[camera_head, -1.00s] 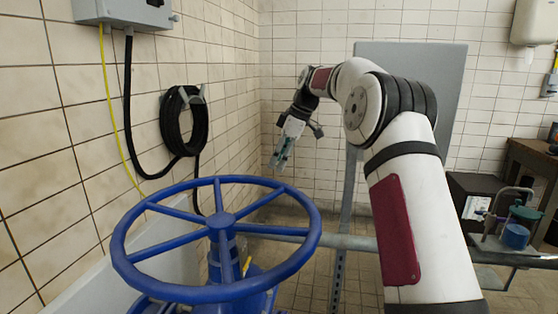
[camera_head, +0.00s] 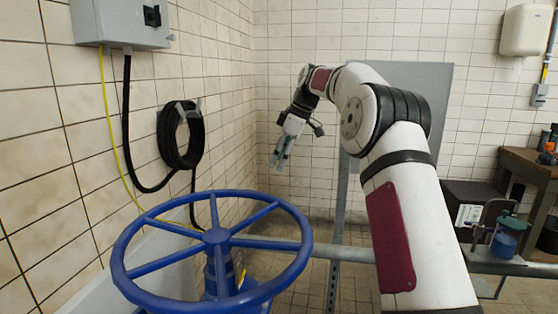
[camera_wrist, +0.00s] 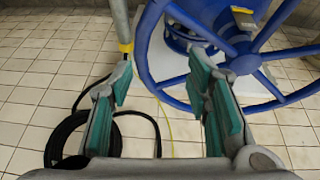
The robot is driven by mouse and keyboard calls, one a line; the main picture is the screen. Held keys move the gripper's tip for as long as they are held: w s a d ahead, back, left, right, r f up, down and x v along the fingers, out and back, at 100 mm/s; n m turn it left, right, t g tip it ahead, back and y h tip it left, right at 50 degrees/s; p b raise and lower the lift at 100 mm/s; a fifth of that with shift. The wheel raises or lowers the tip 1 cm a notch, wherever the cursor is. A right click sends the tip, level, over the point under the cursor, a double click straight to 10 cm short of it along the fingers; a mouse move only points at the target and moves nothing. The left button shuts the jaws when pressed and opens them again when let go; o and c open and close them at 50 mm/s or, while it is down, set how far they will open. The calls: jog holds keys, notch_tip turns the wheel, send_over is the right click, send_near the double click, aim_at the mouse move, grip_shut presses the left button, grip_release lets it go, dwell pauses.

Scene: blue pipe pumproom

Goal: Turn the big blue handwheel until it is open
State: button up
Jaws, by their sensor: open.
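The big blue handwheel (camera_head: 217,236) lies roughly level on its blue stem in the lower left of the head view. Its rim, spokes and hub show clearly. My gripper (camera_head: 280,160) is above and behind the wheel's far right side, pointing down, apart from the rim. In the wrist view my gripper (camera_wrist: 163,95) has its two green-padded fingers spread with nothing between them. The handwheel also shows in the wrist view, with its hub (camera_wrist: 243,62) beyond the right finger.
A grey horizontal pipe (camera_head: 340,249) runs behind the wheel. A coiled black hose (camera_head: 180,135) hangs on the tiled left wall below a grey switch box (camera_head: 122,22). A bench with a blue jar (camera_head: 506,240) stands at the right.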

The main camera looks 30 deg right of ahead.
jog(key=shift+p+v, duration=0.35)
jog(key=shift+v, duration=0.6)
jog(key=shift+s+a, duration=0.1)
